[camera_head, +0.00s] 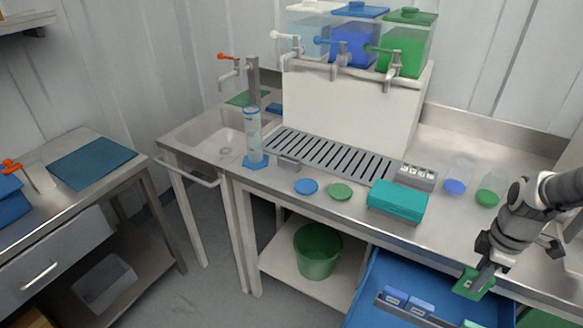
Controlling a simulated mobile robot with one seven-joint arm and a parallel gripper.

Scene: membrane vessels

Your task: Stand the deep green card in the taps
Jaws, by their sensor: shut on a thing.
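My gripper (485,274) is at the lower right, pointing down, shut on a deep green card (470,285). The card has a small lighter patch and hangs above the right part of the open blue drawer. The vessels stand on a white block (350,105). My gripper is well below and right of the taps.
The open blue drawer (365,310) holds a rack with blue cards (408,302). A teal box (398,202), blue disc (306,186), green disc (340,192) and two cups (488,192) stand on the counter. A slotted drain (330,155) lies before the block; a cylinder (253,135) stands left.

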